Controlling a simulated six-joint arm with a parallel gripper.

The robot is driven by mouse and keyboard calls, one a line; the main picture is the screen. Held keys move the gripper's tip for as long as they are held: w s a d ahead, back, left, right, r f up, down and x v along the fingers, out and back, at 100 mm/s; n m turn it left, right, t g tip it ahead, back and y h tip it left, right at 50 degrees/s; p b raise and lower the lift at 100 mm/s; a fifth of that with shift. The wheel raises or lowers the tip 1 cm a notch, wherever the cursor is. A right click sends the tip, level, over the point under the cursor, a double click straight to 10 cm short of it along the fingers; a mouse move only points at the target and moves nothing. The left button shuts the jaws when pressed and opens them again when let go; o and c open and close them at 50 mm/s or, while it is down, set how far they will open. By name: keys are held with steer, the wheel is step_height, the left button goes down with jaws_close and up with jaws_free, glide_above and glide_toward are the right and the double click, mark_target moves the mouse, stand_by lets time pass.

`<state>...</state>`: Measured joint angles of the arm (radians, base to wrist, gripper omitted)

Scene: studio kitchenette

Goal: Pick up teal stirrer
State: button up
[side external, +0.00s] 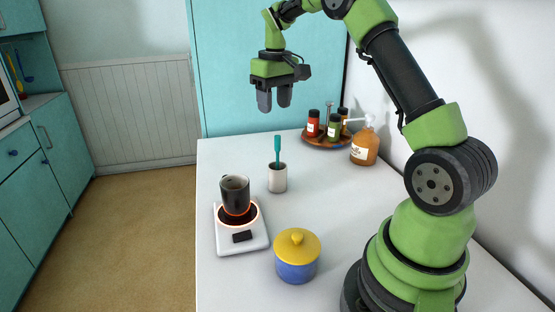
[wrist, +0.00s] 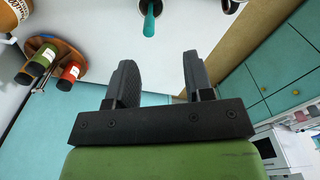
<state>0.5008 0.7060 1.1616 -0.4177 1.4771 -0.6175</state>
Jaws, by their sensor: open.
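The teal stirrer (side external: 278,149) stands upright in a white cup (side external: 277,180) on the white table, with its lower part hidden inside the cup. In the wrist view the stirrer (wrist: 149,22) shows at the top edge, beyond my fingertips, and the cup is mostly cut off. My gripper (side external: 274,98) is open and empty, fingers pointing down. It is well above the table and appears higher than the stirrer's top. In the wrist view my gripper (wrist: 158,70) has a wide gap between its two fingers.
A dark mug (side external: 235,193) sits on a white hot plate (side external: 241,240) left of the cup. A blue pot with a yellow lid (side external: 297,255) is nearer. A round wooden tray (side external: 315,143) with several bottles and an amber pump bottle (side external: 365,147) stand at the back right.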

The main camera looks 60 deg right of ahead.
glide_above(277, 152)
step_height(277, 152, down, 6)
steer(key=shift+d+r, duration=0.1)
steer(key=shift+r, duration=0.1)
steer(key=f, duration=0.6)
steer(key=shift+w+d, duration=0.15)
steer(key=shift+d, duration=0.05)
jaws_close()
